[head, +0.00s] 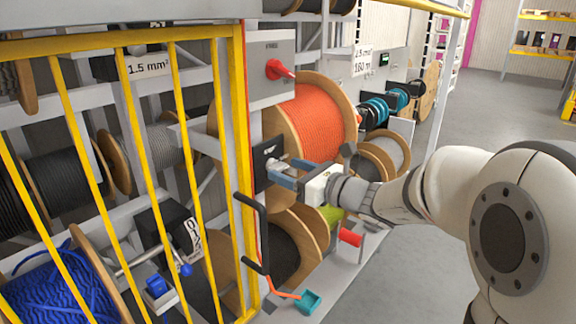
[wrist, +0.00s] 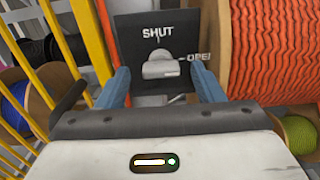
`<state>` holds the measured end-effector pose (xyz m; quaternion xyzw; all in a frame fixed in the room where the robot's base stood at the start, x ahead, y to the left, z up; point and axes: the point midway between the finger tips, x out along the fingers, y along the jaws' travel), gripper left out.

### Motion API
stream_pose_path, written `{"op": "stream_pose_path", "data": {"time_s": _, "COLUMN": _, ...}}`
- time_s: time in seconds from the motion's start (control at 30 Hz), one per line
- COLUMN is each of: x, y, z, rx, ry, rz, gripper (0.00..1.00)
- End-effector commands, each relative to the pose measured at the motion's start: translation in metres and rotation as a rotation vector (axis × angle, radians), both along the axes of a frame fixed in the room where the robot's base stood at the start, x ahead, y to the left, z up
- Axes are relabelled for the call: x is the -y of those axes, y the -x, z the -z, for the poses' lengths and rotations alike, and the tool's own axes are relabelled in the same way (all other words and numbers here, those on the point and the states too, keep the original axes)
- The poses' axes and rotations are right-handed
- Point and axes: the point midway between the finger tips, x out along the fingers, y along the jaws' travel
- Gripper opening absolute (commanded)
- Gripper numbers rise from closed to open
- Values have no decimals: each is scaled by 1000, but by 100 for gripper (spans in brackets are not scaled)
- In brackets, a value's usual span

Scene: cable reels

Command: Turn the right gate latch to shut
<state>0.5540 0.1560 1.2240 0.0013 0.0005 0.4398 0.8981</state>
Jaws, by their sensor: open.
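The gate latch is a grey knob (wrist: 163,67) on a black plate (wrist: 128,30). The plate is marked SHUT above the knob and OPEN to its right. The knob's long side lies level, towards the OPEN mark. In the head view the plate (head: 262,155) stands right beside the yellow gate post. My gripper (wrist: 164,80) is open, with a blue finger on each side of the knob and a gap at both sides. The head view also shows my gripper (head: 279,173) close at the plate. Whether the fingertips reach around the knob I cannot tell.
An orange cable reel (head: 320,120) stands close to the right of the plate. A grey box with a red switch (head: 278,70) is above it. The yellow barred gate (head: 238,130) is on the left. A black bent handle (head: 258,235) is below. Open floor lies right.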

Motion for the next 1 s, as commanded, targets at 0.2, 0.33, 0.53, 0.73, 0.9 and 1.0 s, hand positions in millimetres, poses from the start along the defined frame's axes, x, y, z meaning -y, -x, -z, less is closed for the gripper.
{"op": "stream_pose_path", "data": {"time_s": 0.2, "x": -15, "y": -12, "z": -1, "rx": 1, "ry": 1, "rz": 0, "gripper": 61}}
{"op": "stream_pose_path", "data": {"time_s": 0.33, "x": -16, "y": -13, "z": 0, "rx": 1, "ry": 1, "rz": 1, "gripper": 61}}
{"op": "stream_pose_path", "data": {"time_s": 0.53, "x": -15, "y": -13, "z": 0, "rx": 2, "ry": 1, "rz": 1, "gripper": 56}}
{"op": "stream_pose_path", "data": {"time_s": 0.73, "x": -15, "y": -12, "z": 0, "rx": 2, "ry": 1, "rz": 2, "gripper": 40}}
{"op": "stream_pose_path", "data": {"time_s": 0.9, "x": -15, "y": -12, "z": 0, "rx": 1, "ry": 2, "rz": 1, "gripper": 26}}
{"op": "stream_pose_path", "data": {"time_s": 1.0, "x": -15, "y": -12, "z": 0, "rx": 1, "ry": 2, "rz": 1, "gripper": 18}}
